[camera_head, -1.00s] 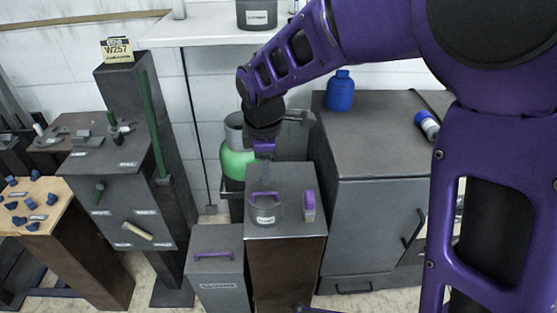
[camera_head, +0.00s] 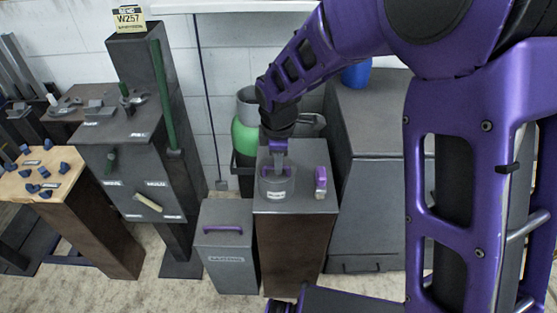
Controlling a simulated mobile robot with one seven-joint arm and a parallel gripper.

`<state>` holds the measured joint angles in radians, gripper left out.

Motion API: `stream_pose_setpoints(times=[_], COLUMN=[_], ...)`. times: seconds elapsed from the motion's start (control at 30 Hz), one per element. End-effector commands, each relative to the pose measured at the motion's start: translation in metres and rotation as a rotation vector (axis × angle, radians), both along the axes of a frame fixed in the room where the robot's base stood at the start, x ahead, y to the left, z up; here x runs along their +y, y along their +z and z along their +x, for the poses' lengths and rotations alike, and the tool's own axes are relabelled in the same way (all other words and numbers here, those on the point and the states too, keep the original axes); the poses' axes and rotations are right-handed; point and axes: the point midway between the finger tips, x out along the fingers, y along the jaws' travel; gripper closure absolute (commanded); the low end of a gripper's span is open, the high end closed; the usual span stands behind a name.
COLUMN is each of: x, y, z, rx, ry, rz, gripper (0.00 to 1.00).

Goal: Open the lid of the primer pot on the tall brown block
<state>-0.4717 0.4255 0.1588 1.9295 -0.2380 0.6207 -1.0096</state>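The primer pot (camera_head: 277,187) is a small grey round pot with a white label on its front. It stands upright on the tall brown block (camera_head: 291,250), which has a grey top. My gripper (camera_head: 279,168) points down at the pot's lid from directly above. Its fingers reach the lid's top and hide most of the purple lid handle. I cannot tell if the fingers are closed around the handle or only beside it. The lid looks seated on the pot.
A purple-handled item (camera_head: 321,181) stands right of the pot on the same block. A lower grey bin (camera_head: 226,259) with a purple handle is to the left. A green and grey bottle (camera_head: 244,135) is behind. A grey cabinet (camera_head: 372,215) stands close on the right.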

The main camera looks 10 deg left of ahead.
Motion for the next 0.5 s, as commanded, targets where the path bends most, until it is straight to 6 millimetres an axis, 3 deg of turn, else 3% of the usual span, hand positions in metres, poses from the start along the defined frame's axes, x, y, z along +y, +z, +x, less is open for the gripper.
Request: stream_pose_setpoints(times=[0.03, 0.1, 0.5], x=[0.0000, 0.0000, -0.0001], y=[0.0001, 0.0002, 0.0003], z=[0.0000, 0.0000, 0.0001], rx=[0.000, 0.000, 0.000], ry=[0.000, 0.000, 0.000], rz=[0.000, 0.000, 0.000], gripper=[0.88, 1.00, 1.00])
